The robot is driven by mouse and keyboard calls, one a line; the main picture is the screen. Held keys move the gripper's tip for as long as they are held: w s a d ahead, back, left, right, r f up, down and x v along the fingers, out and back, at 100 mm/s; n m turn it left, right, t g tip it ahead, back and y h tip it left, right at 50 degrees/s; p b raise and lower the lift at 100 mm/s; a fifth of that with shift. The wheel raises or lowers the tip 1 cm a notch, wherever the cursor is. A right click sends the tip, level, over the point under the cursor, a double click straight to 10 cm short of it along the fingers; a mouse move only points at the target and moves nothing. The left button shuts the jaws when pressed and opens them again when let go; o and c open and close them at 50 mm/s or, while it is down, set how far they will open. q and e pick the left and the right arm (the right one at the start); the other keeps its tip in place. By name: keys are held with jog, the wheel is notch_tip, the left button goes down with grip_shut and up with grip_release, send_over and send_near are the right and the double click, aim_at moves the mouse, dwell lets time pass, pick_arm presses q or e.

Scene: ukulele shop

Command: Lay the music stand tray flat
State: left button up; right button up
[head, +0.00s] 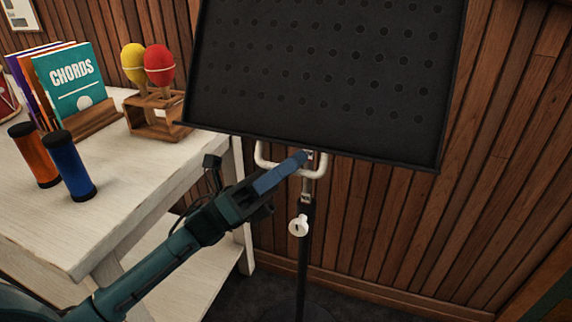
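The music stand tray (318,62) is a black perforated panel, steeply tilted with its face towards me. Its top is cut off by the picture's edge. Below its lower edge is a pale U-shaped handle (262,158), joined near the top of the stand's post (303,250). A white knob (298,226) sits lower on the post. My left gripper (297,160) reaches up from the lower left, its blue fingertips overlapping the handle just below the tray. The fingers line up in this view, so I cannot tell whether they grip the handle. My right gripper is not in view.
A whitewashed table (140,195) stands at the left. On it are an orange shaker (35,158), a blue shaker (70,168), maracas in a wooden holder (158,122) and upright books (75,82). A wood-slat wall (420,230) is close behind the stand.

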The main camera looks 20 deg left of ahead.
pick_arm(q)
jog(key=shift+c, duration=0.4)
grip_shut()
